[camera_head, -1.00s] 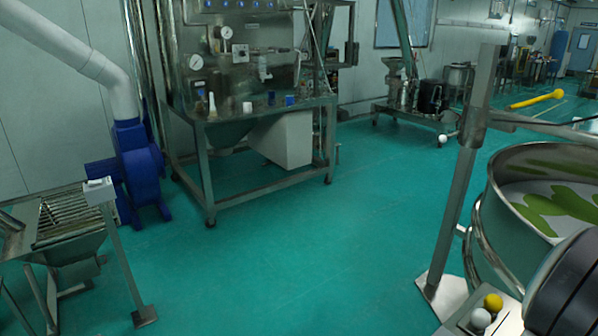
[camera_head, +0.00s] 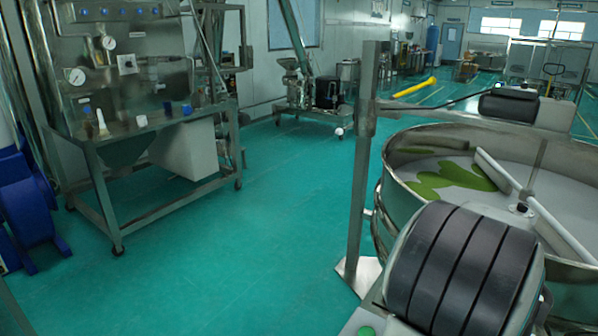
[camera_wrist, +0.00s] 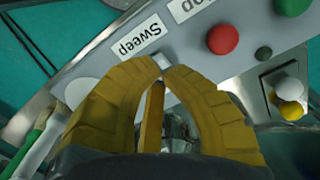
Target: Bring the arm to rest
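My gripper (camera_wrist: 165,72) has two yellow ribbed fingers, which show in the wrist view with their tips almost together. No held object shows between them; a small pale shape appears at the tips. Beyond the fingers is a grey control panel (camera_wrist: 180,45) with a "Sweep" label (camera_wrist: 138,37), a red button (camera_wrist: 222,39) and a green button (camera_wrist: 291,4). The gripper appears close to the panel; contact cannot be told.
The round sieve (camera_head: 392,195), with green material (camera_head: 452,175) inside, stands at right behind a metal post (camera_head: 360,170). A steel machine on a wheeled frame (camera_head: 100,165) stands at left. Green floor (camera_head: 235,250) between them is clear. A white and a yellow knob (camera_wrist: 290,110) sit at the panel's right.

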